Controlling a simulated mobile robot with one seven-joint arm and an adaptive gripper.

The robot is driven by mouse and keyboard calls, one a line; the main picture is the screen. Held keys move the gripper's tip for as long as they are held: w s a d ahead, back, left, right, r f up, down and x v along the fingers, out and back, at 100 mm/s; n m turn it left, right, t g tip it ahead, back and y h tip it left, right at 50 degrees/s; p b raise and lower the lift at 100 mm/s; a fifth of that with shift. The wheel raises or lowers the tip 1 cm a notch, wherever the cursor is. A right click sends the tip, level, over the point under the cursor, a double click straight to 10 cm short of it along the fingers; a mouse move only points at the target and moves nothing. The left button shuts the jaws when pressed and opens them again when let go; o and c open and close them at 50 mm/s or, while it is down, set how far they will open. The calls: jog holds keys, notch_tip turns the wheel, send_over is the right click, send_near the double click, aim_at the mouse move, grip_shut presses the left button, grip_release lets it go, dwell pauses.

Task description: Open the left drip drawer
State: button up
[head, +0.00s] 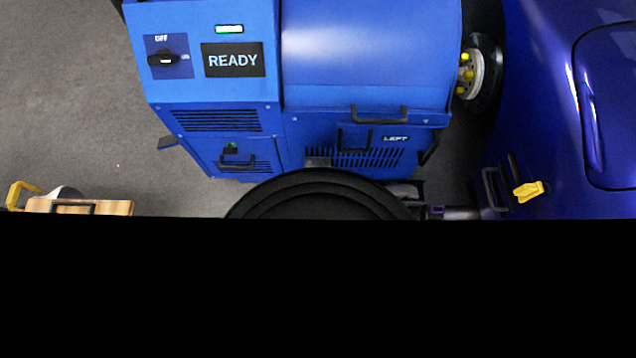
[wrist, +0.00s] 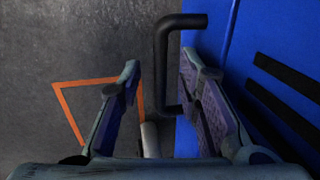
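In the head view the blue dynamometer (head: 365,60) has a front panel marked LEFT (head: 395,139), with dark vent slots and a black U-shaped handle (head: 354,139). The panel looks closed; its lower edge is hidden behind a black round shape. In the wrist view my gripper (wrist: 160,78) is open. A black bar handle (wrist: 162,65) stands out from a blue face (wrist: 225,30) and lies between the two fingers. The right finger shows on the panel side of the bar, the left finger on the floor side. I see no clear contact. I cannot clearly make out the gripper in the head view.
Another black handle (head: 380,112) sits above the LEFT panel. A smaller handle (head: 238,160) is on the left panel. The READY display (head: 233,60) and OFF knob (head: 166,59) are above. A blue car body (head: 540,90) stands close at right. Grey floor (head: 70,110) is open at left.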

jog(key=shift+c, duration=0.5)
grip_shut()
dwell(0.4)
